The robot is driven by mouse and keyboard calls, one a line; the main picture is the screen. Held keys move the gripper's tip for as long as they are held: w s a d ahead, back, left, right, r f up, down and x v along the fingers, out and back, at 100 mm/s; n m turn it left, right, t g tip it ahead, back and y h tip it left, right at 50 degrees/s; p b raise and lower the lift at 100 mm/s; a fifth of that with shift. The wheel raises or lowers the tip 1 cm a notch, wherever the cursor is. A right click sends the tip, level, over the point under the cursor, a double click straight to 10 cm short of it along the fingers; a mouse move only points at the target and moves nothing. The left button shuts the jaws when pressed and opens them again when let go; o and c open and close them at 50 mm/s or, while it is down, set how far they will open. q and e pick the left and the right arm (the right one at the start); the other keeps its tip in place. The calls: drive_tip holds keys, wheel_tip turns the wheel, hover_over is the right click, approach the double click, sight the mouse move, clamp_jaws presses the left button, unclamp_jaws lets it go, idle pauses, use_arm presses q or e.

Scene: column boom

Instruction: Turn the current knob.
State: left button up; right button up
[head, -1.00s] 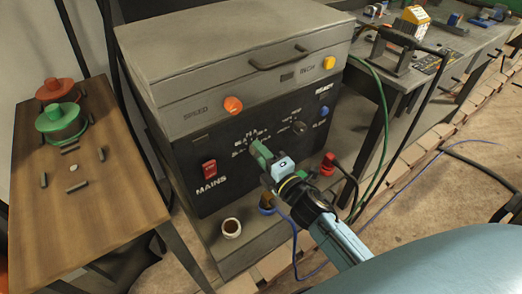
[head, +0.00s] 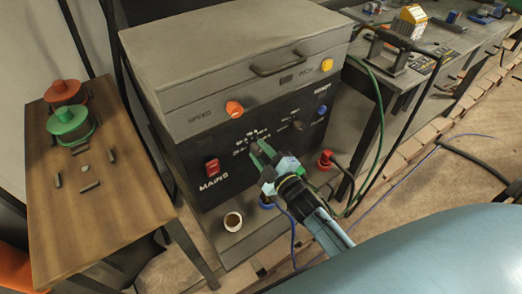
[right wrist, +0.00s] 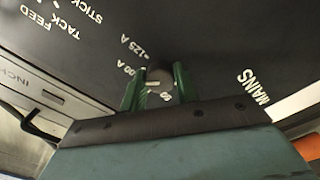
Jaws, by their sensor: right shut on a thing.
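The current knob (right wrist: 158,72) is a small dark round knob on the black front panel. In the right wrist view it sits between the two green fingers of my right gripper (right wrist: 160,80), which is shut on it. Printed scale marks, among them 125 A and 50, show around it. In the head view my right gripper (head: 260,153) reaches the middle of the black panel (head: 225,140), and its fingers hide the knob. The pointer setting cannot be read. My left gripper is not in view.
Beside the gripper are a black knob (head: 298,125), a red MAINS switch (head: 212,168) and an orange SPEED knob (head: 234,108). A wooden table (head: 120,215) stands at left.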

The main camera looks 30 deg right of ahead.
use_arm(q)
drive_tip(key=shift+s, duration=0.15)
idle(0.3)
use_arm(e)
drive_tip(key=o, duration=1)
drive_tip(key=shift+c, duration=0.2)
drive_tip(key=shift+s, duration=0.45)
use_arm(q)
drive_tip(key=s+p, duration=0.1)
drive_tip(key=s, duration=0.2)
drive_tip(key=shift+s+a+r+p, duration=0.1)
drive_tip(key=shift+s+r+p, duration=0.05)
drive_tip(key=shift+p, duration=0.15)
use_arm(e)
drive_tip(key=s+d, duration=0.1)
drive_tip(key=s, duration=1.1)
drive_tip(key=shift+s+d, duration=0.2)
drive_tip(key=shift+d, duration=0.1)
